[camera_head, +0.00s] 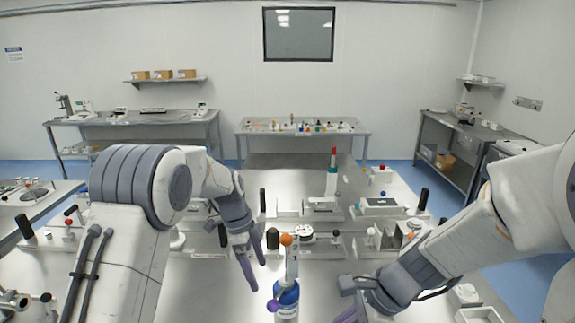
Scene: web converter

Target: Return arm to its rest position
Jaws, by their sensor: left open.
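My left arm comes in from the left, and its gripper (251,249) is open over the metal table, with its fingers pointing down and nothing between them. My right arm comes in from the right. Its gripper (356,300) is low at the bottom edge, partly cut off and partly hidden by its own wrist, so its jaws are hard to read.
The metal table (225,292) carries several small instruments with black handles. Benches (303,133) line the far wall. Bare tabletop lies left of the bottle.

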